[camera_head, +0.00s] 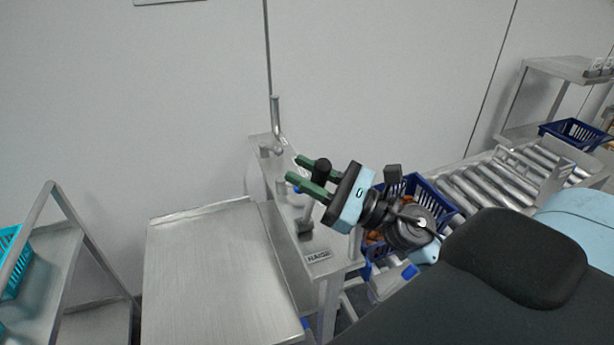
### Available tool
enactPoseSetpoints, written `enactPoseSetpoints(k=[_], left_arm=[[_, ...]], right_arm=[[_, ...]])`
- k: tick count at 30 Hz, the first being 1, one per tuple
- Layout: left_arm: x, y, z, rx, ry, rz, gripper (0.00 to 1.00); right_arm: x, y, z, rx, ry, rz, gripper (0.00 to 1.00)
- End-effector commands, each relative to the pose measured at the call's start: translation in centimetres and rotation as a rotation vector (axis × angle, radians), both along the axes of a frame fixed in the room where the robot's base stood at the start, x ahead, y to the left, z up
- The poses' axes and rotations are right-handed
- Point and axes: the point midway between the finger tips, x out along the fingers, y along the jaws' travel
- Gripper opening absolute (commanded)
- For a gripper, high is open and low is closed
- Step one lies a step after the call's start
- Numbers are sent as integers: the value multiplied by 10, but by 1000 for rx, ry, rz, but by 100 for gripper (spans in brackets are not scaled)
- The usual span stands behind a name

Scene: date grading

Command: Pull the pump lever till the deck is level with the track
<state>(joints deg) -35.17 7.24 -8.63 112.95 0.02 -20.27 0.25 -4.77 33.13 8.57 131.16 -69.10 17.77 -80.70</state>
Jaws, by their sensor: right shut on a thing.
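The pump lever (305,215) stands up from a narrow metal stand (283,235) marked RAISE and has a black knob on top. My right gripper (295,168), with green fingers, is shut on the lever at its knob. The track is a roller conveyor (490,188) at the right. A blue crate (435,197) holding brown dates is at the near end of the rollers, partly hidden by my right arm. The deck is largely hidden there, and I cannot tell its height against the track. My left gripper is not in view.
A bare metal table (200,275) stands left of the stand. A metal rack (58,255) with a teal crate (12,262) is at the far left. Another blue crate (572,132) is at the far right. A grey wall closes off the back.

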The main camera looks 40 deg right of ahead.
Motion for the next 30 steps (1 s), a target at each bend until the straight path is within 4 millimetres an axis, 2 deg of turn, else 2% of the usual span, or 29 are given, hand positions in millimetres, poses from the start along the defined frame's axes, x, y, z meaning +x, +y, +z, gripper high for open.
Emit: enactPoseSetpoints(k=[1,16,30], left_arm=[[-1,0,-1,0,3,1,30],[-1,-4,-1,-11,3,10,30],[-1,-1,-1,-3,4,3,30]], right_arm=[[5,-3,-5,-3,29,-5,0],[27,-6,2,29,145,-1,0],[32,-11,4,42,175,-10,0]])
